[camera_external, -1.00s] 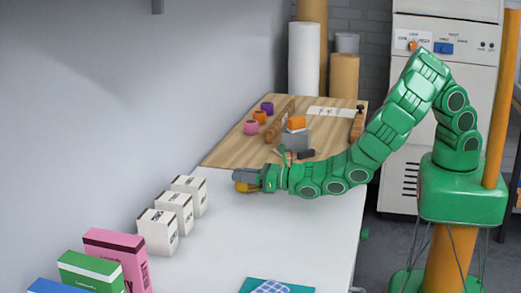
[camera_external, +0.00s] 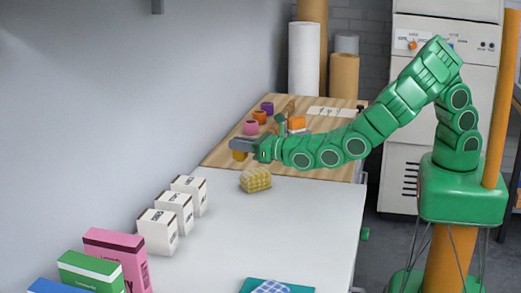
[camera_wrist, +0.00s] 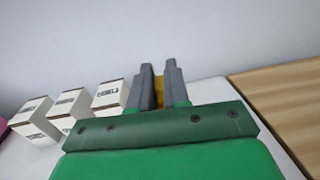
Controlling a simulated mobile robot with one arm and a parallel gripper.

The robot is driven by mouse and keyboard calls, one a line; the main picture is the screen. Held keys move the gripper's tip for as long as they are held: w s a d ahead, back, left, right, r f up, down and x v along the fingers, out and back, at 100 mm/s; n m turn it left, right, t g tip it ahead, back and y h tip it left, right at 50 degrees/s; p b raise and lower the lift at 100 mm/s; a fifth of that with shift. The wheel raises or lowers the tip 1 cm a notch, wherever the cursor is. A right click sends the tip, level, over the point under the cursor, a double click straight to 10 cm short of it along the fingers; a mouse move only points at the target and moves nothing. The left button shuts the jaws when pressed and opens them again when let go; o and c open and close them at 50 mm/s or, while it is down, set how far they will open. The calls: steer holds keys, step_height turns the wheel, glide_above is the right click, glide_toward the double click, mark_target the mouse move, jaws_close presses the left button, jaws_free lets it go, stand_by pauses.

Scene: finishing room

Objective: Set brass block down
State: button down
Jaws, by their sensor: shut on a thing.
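My gripper (camera_external: 243,145) is shut on the brass block (camera_external: 239,155), a small yellow piece showing below the grey fingers. The gripper is at the left end of my arm, in front of the wood-topped part of the bench in the picture. In the wrist view the brass block (camera_wrist: 159,88) shows as a yellow strip between the two grey fingers (camera_wrist: 160,87), which hide most of it. I see no surface touching its underside; its height is hard to tell.
A yellow checked item (camera_external: 256,180) lies on the white table (camera_external: 270,225) below the gripper. Three white boxes (camera_external: 174,212) stand in a row along the wall. The white middle is clear.

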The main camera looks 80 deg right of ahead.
steer(key=s+d+m+g+h, duration=0.1)
steer(key=d+m+g+h, duration=0.4)
steer(key=d+m+h, duration=0.45)
steer(key=shift+n+h, duration=0.75)
steer(key=shift+w+a+f, duration=0.2)
steer(key=shift+w+f, duration=1.3)
steer(key=shift+w, duration=0.6)
steer(key=shift+w+a+f, duration=0.2)
steer(key=shift+w+f, duration=1.25)
steer(key=shift+w, duration=0.65)
steer(key=shift+w+a+f, duration=0.2)
steer(key=shift+w+f, duration=1.3)
steer(key=shift+w, duration=0.6)
steer(key=shift+w+f, duration=0.15)
steer(key=shift+f, duration=1.6)
steer(key=shift+f, duration=0.1)
steer(key=c, duration=1.1)
jaws_free()
